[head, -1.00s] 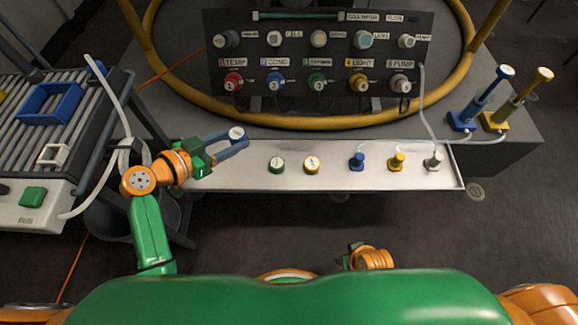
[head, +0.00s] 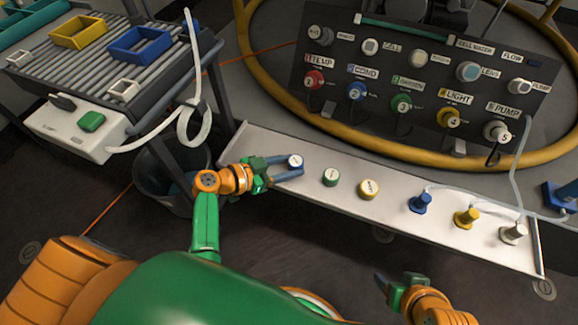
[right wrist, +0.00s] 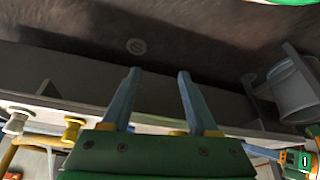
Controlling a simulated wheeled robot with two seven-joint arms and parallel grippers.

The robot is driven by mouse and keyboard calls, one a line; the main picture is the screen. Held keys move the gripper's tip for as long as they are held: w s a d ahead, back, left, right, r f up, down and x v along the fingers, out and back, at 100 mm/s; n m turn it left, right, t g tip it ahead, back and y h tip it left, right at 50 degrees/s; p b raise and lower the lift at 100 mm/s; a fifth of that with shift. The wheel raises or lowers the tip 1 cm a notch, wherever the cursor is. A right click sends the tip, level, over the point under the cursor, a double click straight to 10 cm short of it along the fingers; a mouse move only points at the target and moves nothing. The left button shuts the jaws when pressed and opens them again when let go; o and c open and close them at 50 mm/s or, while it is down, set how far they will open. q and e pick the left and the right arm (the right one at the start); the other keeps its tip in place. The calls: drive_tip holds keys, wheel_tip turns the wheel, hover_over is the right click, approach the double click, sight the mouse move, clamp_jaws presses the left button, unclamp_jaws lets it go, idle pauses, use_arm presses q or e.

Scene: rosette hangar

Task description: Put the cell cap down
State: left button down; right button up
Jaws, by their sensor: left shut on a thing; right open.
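My left gripper (head: 284,168) is shut on a small round cap (head: 295,161) with a white top, which I take to be the cell cap. The cap is over the left part of the long pale tray (head: 270,143); whether it touches the tray I cannot tell. A green cap (head: 331,177) and a yellow cap (head: 369,189), both white-topped, stand in the tray to its right. My right gripper (head: 396,280) is open and empty in front of the tray; its spread fingers also show in the right wrist view (right wrist: 158,76).
Blue (head: 420,203), yellow (head: 466,218) and white (head: 513,233) plugs stand further right in the tray. Behind is a dark panel (head: 420,75) with labelled, coloured connectors. A cart (head: 75,135) with a ribbed top stands left, above a dark bin (head: 165,180).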

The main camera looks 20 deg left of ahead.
sight(289, 166)
drive_tip(key=shift+w, duration=0.1)
use_arm(q)
drive_tip(key=shift+f, duration=0.15)
drive_tip(key=shift+c, duration=1.7)
unclamp_jaws()
use_arm(e)
drive_tip(key=shift+w+a+r+t, duration=0.25)
drive_tip(key=shift+w+t, duration=0.15)
drive_tip(key=shift+w, duration=0.2)
drive_tip(key=shift+w+a+r+t, duration=0.1)
drive_tip(key=shift+w+r+t, duration=0.15)
drive_tip(key=shift+w+t, duration=0.25)
use_arm(q)
drive_tip(key=v, duration=0.1)
drive_tip(key=p+v, duration=0.1)
drive_tip(key=v, duration=0.1)
drive_tip(key=shift+s+r, duration=0.1)
drive_tip(key=shift+r, duration=0.25)
drive_tip(key=p+v, duration=0.2)
drive_tip(key=v, duration=0.6)
drive_tip(key=shift+s+a, duration=0.3)
use_arm(e)
drive_tip(key=s+d+f+g, duration=0.1)
drive_tip(key=s+f+g, duration=0.2)
drive_tip(key=f, duration=0.4)
drive_tip(key=shift+s+d+f+g, duration=0.15)
drive_tip(key=shift+s+f+g, duration=0.25)
drive_tip(key=shift+s, duration=0.2)
